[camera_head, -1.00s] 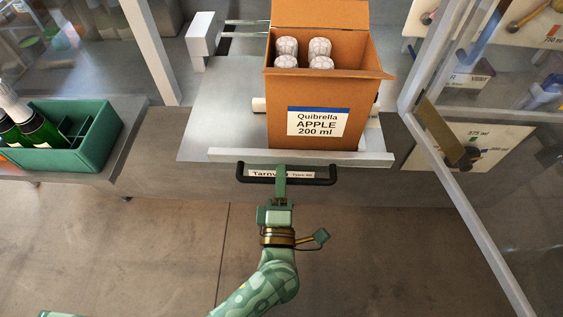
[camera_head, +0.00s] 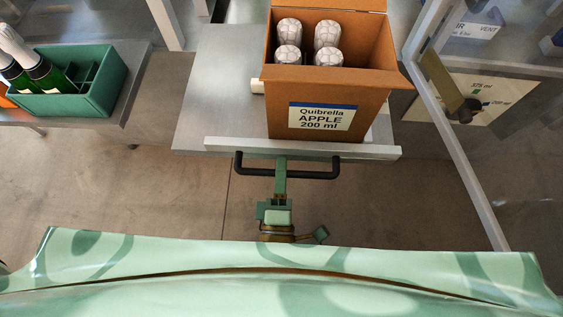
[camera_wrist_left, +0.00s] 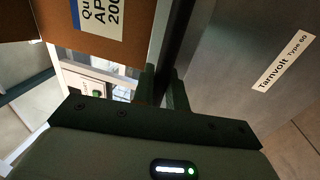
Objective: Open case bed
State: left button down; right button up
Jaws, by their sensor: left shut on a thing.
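The case bed (camera_head: 215,95) is a grey metal plate with a pale front lip and a black bar handle (camera_head: 322,174) below it. An open cardboard case (camera_head: 365,105) labelled "Quibrella APPLE 200 ml" stands on the bed with several foil-topped bottles (camera_head: 327,34) inside. My left gripper (camera_head: 281,168) is shut on the middle of the handle. In the left wrist view the fingers (camera_wrist_left: 163,88) close around the dark bar, beside a panel labelled "TarnVolt Type 60" (camera_wrist_left: 286,62). My right gripper is not in view.
A green crate (camera_head: 105,88) with dark bottles stands on a grey bench at the left. The floor (camera_head: 180,200) before the bed is clear.

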pick_arm(q)
jog(key=shift+f, duration=0.1)
jog(key=c, duration=1.5)
grip_release()
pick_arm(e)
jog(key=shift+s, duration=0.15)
